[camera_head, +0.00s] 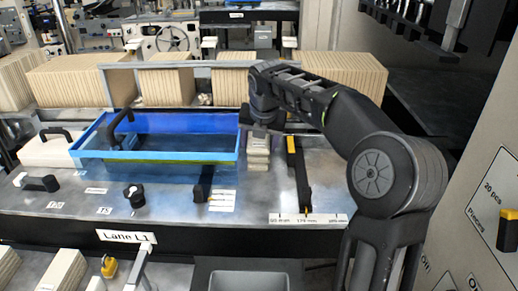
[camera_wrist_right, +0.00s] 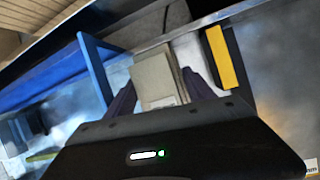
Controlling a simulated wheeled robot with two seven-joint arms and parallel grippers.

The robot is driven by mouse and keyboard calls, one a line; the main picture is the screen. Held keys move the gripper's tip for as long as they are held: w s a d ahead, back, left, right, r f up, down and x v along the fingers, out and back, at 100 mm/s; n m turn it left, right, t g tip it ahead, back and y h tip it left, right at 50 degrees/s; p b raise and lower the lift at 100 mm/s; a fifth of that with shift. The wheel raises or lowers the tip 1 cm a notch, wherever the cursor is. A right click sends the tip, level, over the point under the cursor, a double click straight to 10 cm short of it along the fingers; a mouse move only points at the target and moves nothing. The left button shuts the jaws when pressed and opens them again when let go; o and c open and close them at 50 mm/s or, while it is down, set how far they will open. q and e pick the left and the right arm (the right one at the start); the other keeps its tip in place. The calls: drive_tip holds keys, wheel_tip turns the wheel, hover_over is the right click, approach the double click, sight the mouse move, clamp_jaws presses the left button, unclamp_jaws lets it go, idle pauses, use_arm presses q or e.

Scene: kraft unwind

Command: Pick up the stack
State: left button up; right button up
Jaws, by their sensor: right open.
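The stack (camera_head: 258,158) is a small pile of pale, thin layers. It stands on the metal table between the blue tray and a black bar with a yellow end. My right gripper (camera_head: 262,130) is right over it, pointing down, and hides its top in the head view. In the right wrist view the stack (camera_wrist_right: 157,80) lies between the two dark fingers of my open right gripper (camera_wrist_right: 160,90). One finger is on each side; I cannot tell whether they touch it. My left gripper is not in view.
The blue tray (camera_head: 165,158) is just left of the stack. The yellow-ended bar (camera_head: 298,172) stands close on the right, and also shows in the wrist view (camera_wrist_right: 220,57). Rows of tan kraft packs (camera_head: 345,68) line the back. A grey bin (camera_head: 248,283) is in front.

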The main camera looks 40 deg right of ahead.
drive_tip(key=shift+c, duration=0.3)
drive_tip(key=c, duration=1)
